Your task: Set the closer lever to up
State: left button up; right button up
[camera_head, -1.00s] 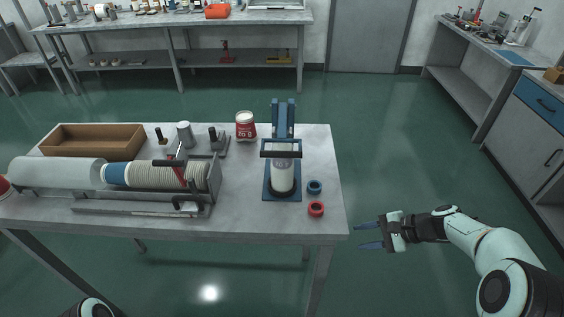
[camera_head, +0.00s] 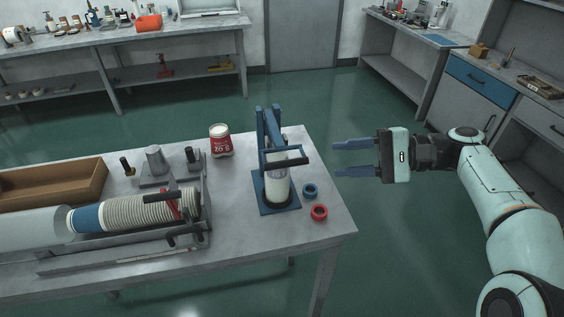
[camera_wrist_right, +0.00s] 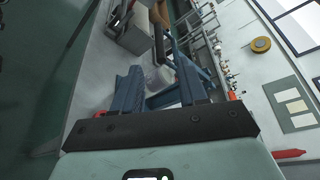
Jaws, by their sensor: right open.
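The closer (camera_head: 264,195) is a blue stand with a base plate and an upright post at the right of the table. A white cup (camera_head: 277,186) stands on it. Its blue lever (camera_head: 272,130) slopes down from the post top, and the black handle bar (camera_head: 287,162) crosses around the cup's top. My right gripper (camera_head: 336,158) is open and empty, to the right of the handle and apart from it, fingers pointing left at it. In the right wrist view, the white cup (camera_wrist_right: 158,77) and blue closer parts show beyond and between the open fingers (camera_wrist_right: 160,72). My left gripper is out of view.
A blue ring (camera_head: 310,191) and a red ring (camera_head: 319,213) lie right of the closer. A red-and-white tin (camera_head: 221,141) stands behind left. A cup-stack rig (camera_head: 140,213) and a brown tray (camera_head: 60,185) fill the table's left. Open floor lies right of the table.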

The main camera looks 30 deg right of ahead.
aim_at(297, 162)
jog(key=x, duration=1.2)
jog(key=shift+r, duration=0.1)
grip_shut()
